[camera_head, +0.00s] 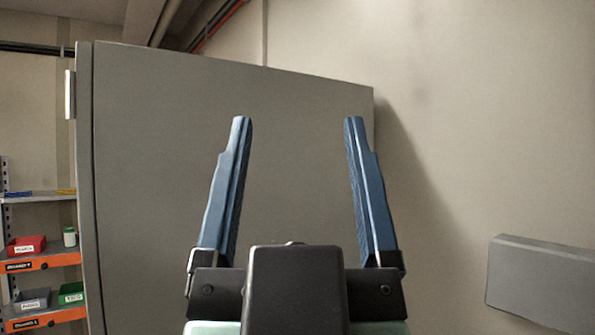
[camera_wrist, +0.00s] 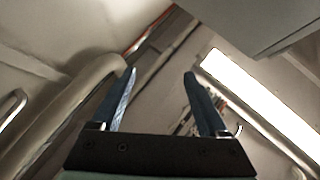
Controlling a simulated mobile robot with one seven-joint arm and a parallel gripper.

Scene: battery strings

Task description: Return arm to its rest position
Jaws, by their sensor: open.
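My gripper (camera_head: 298,125) is raised in the middle of the head view, its two blue fingers pointing up and spread wide apart. It is open, with nothing between the fingers. Behind it stands a large grey cabinet panel (camera_head: 290,100). In the wrist view my gripper (camera_wrist: 160,75) also shows open and empty, with ceiling pipes and a lit lamp beyond it.
A shelf rack (camera_head: 40,262) with orange edges and small bins, one red (camera_head: 26,245), stands at the left. A grey box (camera_head: 542,280) is on the right wall. The wall at right is otherwise bare. A bright lamp (camera_wrist: 262,108) is overhead.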

